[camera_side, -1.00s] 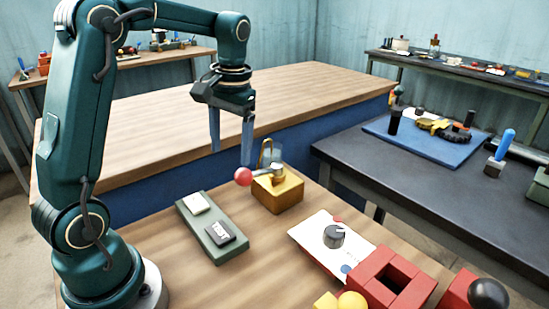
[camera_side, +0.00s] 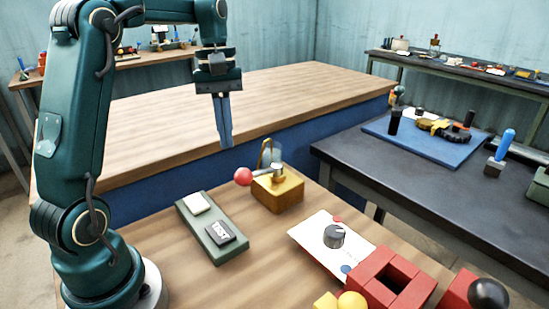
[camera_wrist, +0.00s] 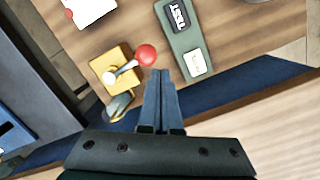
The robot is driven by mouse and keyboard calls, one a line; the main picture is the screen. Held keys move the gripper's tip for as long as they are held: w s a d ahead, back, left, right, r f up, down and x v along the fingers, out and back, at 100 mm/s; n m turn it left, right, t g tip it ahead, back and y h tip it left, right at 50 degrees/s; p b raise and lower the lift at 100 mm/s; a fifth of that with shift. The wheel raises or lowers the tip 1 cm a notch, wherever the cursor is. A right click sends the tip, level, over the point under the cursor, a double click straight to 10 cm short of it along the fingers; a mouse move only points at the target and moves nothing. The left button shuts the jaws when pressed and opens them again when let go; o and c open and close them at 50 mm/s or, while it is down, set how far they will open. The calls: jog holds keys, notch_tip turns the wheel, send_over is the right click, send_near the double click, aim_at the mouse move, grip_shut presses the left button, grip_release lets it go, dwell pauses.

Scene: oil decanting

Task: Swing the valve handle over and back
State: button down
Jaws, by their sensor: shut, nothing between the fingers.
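The valve is a yellow block (camera_side: 279,194) on the wooden table, with a metal lever (camera_side: 264,173) that ends in a red ball (camera_side: 243,176). In the side view the lever points left from the block. In the wrist view the yellow block (camera_wrist: 112,71) shows with the red ball (camera_wrist: 146,55) to its upper right. A clear glass part with a brass hook (camera_side: 268,152) stands at the block's back. My gripper (camera_side: 227,146) is shut and empty, above and behind the red ball, apart from it. Its fingers (camera_wrist: 160,80) point down toward the table.
A green panel (camera_side: 220,245) with a white button and a black labelled switch lies left of the valve. A white card with a grey knob (camera_side: 334,236) and red blocks (camera_side: 392,283) lie to the right. A dark table (camera_side: 450,175) stands beyond.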

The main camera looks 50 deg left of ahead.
aim_at(256, 172)
jog(key=s+a+r+n+t+h, duration=0.15)
jog(key=a+r+n, duration=0.25)
jog(key=a+n, duration=0.5)
jog(key=w+d+f, duration=0.2)
jog(key=d+f, duration=0.5)
jog(key=f, duration=0.3)
jog(key=shift+d+f+n, duration=0.25)
jog(key=shift+d+n, duration=0.05)
jog(key=shift+d, duration=0.1)
jog(key=shift+d, duration=0.1)
